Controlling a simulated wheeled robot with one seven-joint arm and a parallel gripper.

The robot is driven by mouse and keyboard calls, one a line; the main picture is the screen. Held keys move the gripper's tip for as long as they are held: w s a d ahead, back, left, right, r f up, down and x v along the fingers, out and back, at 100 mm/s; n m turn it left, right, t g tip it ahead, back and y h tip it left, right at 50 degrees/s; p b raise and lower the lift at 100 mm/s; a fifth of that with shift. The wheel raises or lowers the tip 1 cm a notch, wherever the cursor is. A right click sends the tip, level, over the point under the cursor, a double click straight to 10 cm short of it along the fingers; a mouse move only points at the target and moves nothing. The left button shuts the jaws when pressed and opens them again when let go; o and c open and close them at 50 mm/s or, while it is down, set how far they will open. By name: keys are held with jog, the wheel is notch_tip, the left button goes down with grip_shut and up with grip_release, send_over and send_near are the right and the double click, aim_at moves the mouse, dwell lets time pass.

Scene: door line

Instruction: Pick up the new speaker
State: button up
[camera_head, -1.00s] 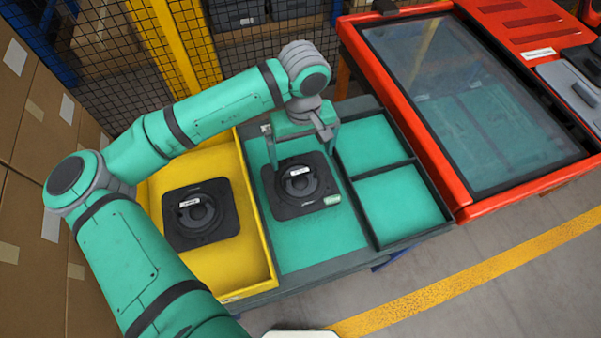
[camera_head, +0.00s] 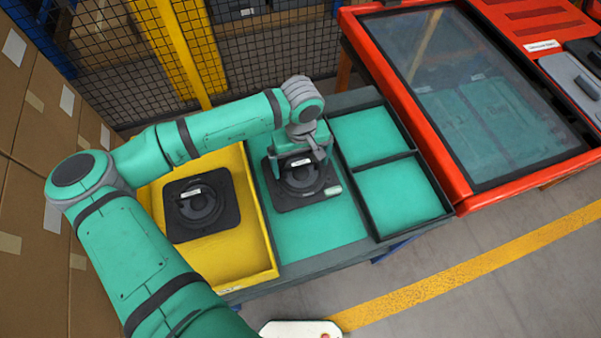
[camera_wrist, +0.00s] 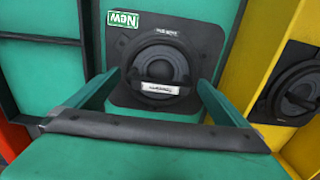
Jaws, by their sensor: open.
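The new speaker (camera_head: 322,192) is a black square plate with a round cone, lying flat in the middle green compartment. In the wrist view the speaker (camera_wrist: 190,38) carries a green "New" label (camera_wrist: 123,20) at one corner. My gripper (camera_head: 299,164) is over it, pointing down, with its fingers apart. In the wrist view the gripper (camera_wrist: 157,85) is open, with one finger on each side of the cone and nothing held. I cannot tell if the fingertips touch the plate. The gripper hides part of the speaker in the head view.
A second black speaker (camera_head: 225,226) lies in the yellow tray (camera_head: 262,262) to the left, with no green label visible. Two empty green compartments (camera_head: 402,198) are to the right, divided by dark raised edges. A red-framed glass-topped case (camera_head: 440,85) stands farther right.

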jog(key=shift+w, duration=0.1)
jog(key=shift+c, duration=1.3)
jog(key=shift+a, duration=0.2)
jog(key=c, duration=1)
jog(key=shift+d, duration=0.25)
jog(key=c, duration=0.8)
jog(key=shift+s+r, duration=0.2)
jog(key=shift+r, duration=0.25)
notch_tip(320, 180, up, 2)
jog(key=shift+r, duration=0.15)
jog(key=shift+s+d+r, duration=1.5)
jog(key=shift+s+r, duration=0.3)
jog(key=shift+r, duration=0.75)
jog(key=shift+s+d+r, duration=1.45)
jog(key=shift+s+r, duration=0.3)
jog(key=shift+r, duration=0.85)
jog(key=shift+s+d+r, duration=1.5)
jog(key=shift+s+r, duration=0.3)
jog(key=shift+r, duration=0.75)
